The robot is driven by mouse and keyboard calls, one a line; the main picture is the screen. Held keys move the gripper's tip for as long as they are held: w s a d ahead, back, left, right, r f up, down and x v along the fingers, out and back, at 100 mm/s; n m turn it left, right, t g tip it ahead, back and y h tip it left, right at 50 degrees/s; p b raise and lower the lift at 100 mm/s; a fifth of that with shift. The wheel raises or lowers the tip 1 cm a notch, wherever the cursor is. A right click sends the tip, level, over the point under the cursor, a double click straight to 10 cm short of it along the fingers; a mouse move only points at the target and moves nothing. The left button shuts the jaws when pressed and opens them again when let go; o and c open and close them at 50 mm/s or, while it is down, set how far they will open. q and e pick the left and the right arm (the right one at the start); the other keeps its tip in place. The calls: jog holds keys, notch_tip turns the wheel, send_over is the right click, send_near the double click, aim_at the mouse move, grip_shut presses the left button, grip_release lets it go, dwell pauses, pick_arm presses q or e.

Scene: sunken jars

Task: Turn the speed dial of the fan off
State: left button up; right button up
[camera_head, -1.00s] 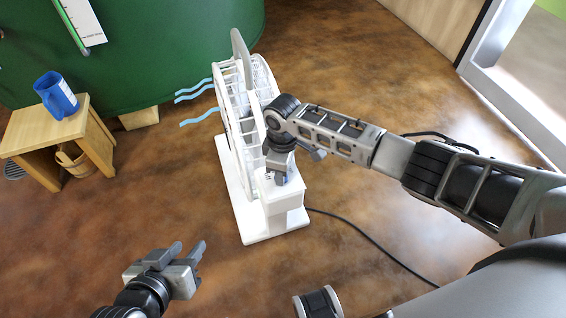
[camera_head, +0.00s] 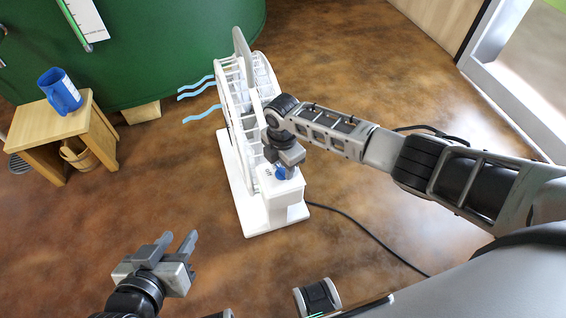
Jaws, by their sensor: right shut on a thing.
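The white fan (camera_head: 240,110) stands on the brown floor on a flat white base (camera_head: 233,172), with blue streamers (camera_head: 197,97) trailing from its left side. A blue speed dial (camera_head: 282,173) sits on top of the white control box (camera_head: 285,190) at the fan's near right. My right gripper (camera_head: 281,165) points down at the dial and is shut on it; its fingers hide part of the dial. My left gripper (camera_head: 181,246) is open and empty, low at the left, well apart from the fan.
A wooden stool (camera_head: 60,128) with a blue mug (camera_head: 60,91) on it stands at the left, a small wooden bucket (camera_head: 80,157) beneath. A large green tank (camera_head: 150,40) is behind. A black cord (camera_head: 365,236) runs right across the floor from the fan.

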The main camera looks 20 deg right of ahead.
jog(key=n, duration=0.4)
jog(key=shift+a+n, duration=0.1)
jog(key=shift+n, duration=1.8)
jog(key=shift+a, duration=0.1)
jog(key=o, duration=0.9)
jog(key=shift+o, duration=0.4)
jog(key=shift+r, duration=0.1)
